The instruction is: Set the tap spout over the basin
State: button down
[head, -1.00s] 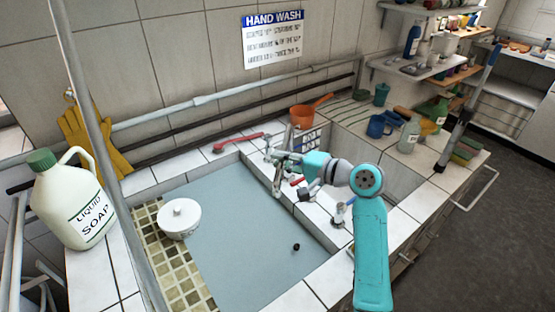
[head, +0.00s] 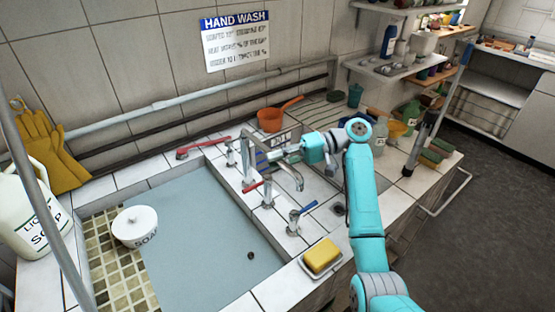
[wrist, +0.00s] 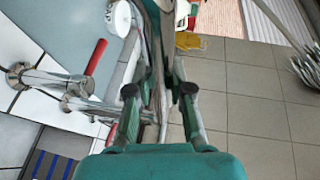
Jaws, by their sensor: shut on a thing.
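The chrome tap spout (head: 292,174) rises from its post between the taps and reaches right, with its bent end hanging above the ledge and right basin area; the exact spot beneath it is unclear. My gripper (head: 280,155) is shut on the spout. In the wrist view the spout runs between the fingers of my gripper (wrist: 160,92). The wide blue-floored basin (head: 200,240) lies left of the spout. The right basin (head: 325,192) is partly hidden by my arm.
A red-handled tap (head: 267,192) and a blue-handled tap (head: 298,218) stand close by the spout. A yellow sponge (head: 322,255) sits on the front ledge. A white soap pot (head: 135,228) is at left. An orange pan (head: 270,120) stands behind.

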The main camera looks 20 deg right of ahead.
jog(key=shift+w+d+n+g, duration=0.15)
jog(key=shift+d+n+g, duration=0.15)
jog(key=shift+d+g, duration=0.15)
jog(key=c, duration=1)
grip_release()
jog(key=shift+c, duration=0.2)
jog(key=shift+d, duration=0.2)
jog(key=v, duration=0.7)
